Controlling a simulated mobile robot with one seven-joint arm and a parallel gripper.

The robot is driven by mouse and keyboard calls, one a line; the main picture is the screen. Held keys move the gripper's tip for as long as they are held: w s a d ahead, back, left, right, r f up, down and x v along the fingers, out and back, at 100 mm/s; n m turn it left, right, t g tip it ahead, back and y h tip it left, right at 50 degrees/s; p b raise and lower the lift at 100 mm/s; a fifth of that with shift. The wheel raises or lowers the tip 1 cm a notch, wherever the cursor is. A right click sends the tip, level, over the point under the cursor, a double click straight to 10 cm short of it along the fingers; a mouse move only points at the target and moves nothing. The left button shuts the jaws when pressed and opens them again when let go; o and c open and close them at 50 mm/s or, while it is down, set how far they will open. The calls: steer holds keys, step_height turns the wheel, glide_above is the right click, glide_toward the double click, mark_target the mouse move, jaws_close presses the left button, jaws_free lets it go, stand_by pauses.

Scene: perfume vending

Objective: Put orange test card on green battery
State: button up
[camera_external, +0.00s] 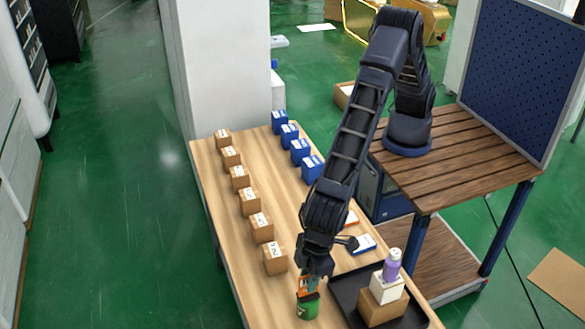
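The green battery (308,307) stands upright near the front edge of the wooden table. An orange piece (303,284), which looks like the orange test card, shows directly above it, just under my gripper. I cannot tell whether it touches the battery's top. My gripper (314,275) points down over the battery, with a teal part beside the orange piece. The fingers are too small and partly hidden, so their opening and any hold on the card are unclear. Another card with orange and white (351,218) lies farther back on the table, partly behind my arm.
A black tray (345,289) right of the battery holds stacked boxes (383,307) with a purple bottle (392,265) on top. A blue-and-white card (364,245) lies behind it. Brown boxes (262,228) and blue boxes (300,152) stand in rows; bare table lies between.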

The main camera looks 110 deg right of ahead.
steer(key=r, duration=0.3)
steer(key=s+r, duration=0.1)
steer(key=r, duration=0.6)
steer(key=shift+s, duration=0.3)
steer(key=shift+d+r, duration=0.1)
steer(key=s+d+r, duration=0.3)
steer(key=d+r, duration=0.5)
steer(key=d, duration=0.4)
steer(key=s+d+r, duration=0.3)
steer(key=d+r, duration=0.5)
steer(key=d, duration=0.5)
steer(key=s+d+r+t, duration=0.1)
steer(key=s+d+r, duration=0.2)
steer(key=s+d, duration=0.4)
steer(key=s+d+r+t, duration=0.1)
steer(key=s+d+r, duration=0.1)
steer(key=s+d, duration=0.45)
steer(key=s+d+f, duration=0.2)
steer(key=s+d, duration=0.5)
steer(key=s, duration=0.3)
steer(key=s+d+f, duration=0.2)
steer(key=s+d, duration=0.5)
steer(key=s, duration=0.3)
steer(key=shift+d+f+t, duration=0.3)
steer(key=shift+d+t, duration=0.1)
